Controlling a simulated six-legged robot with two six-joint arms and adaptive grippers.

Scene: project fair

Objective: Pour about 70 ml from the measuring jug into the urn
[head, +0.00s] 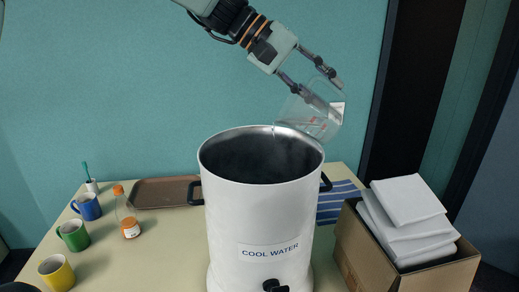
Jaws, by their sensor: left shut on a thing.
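The urn (225,215) is a tall white open-topped pot labelled "COOL WATER", with black side handles and a black tap low at its front. Its inside looks dark, and I cannot make out a water level. My left gripper (320,87) is above the urn's back right rim, shut on the clear measuring jug (318,122). The jug is strongly tilted, its mouth toward the left and its lip over the rim. Some clear liquid seems to lie in its lower part. A faint thin streak shows below the lip; I cannot tell if it is flowing water. My right gripper is out of view.
Blue (87,206), green (73,235) and yellow (56,272) mugs stand at the left of the table. A bottle with orange contents (128,218) and a brown tray (160,193) are nearer the urn. A cardboard box (362,253) with white packets stands right. A blue striped cloth (338,202) lies behind.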

